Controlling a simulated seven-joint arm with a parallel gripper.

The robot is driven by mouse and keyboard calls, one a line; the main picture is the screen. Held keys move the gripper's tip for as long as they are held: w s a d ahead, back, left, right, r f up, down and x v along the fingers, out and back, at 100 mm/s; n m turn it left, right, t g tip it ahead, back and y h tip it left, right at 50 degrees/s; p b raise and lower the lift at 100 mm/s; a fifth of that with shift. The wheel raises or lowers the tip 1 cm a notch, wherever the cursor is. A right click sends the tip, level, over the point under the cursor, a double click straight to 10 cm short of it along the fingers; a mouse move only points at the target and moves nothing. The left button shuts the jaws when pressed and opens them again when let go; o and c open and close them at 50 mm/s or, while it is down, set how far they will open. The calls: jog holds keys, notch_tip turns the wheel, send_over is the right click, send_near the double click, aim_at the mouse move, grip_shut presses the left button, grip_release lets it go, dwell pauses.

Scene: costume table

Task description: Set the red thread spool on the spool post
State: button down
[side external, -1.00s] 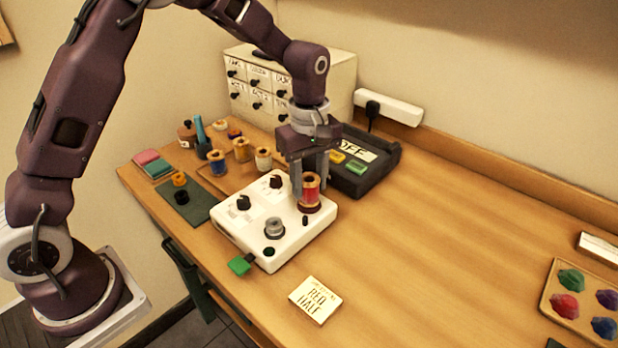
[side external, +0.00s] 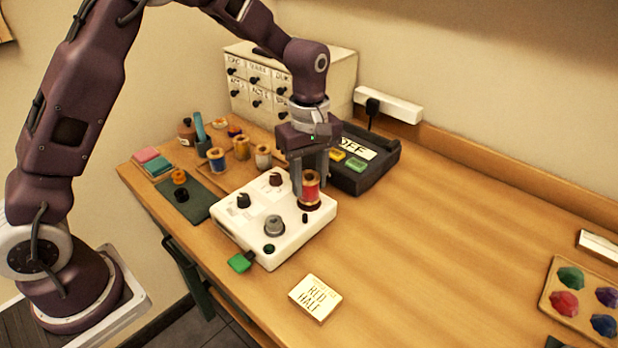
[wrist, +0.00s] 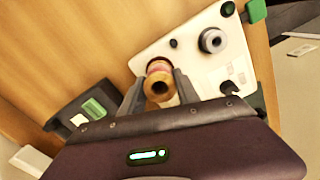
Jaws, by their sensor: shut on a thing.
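The red thread spool (side external: 311,188) has a wooden rim and stands upright at the right back corner of the white machine box (side external: 250,226). My gripper (side external: 310,182) points down and is shut on the spool, one finger on each side. In the wrist view the spool (wrist: 159,78) sits between my two fingers, and its hole shows. The spool's foot is at a dark round base on the box. The spool post is not visible, and I cannot tell whether the spool is fully seated.
The box carries a grey round knob (side external: 274,225) and black dials. Other spools (side external: 241,148) stand on a tray at the back left. A black case (side external: 362,165) is behind my gripper. A "RED HALF" card (side external: 315,298) lies in front. The table's right middle is clear.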

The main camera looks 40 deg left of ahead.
jog(key=shift+f, duration=0.5)
jog(key=c, duration=1.2)
grip_release()
jog(key=shift+o, duration=0.2)
notch_tip(320, 180, up, 11)
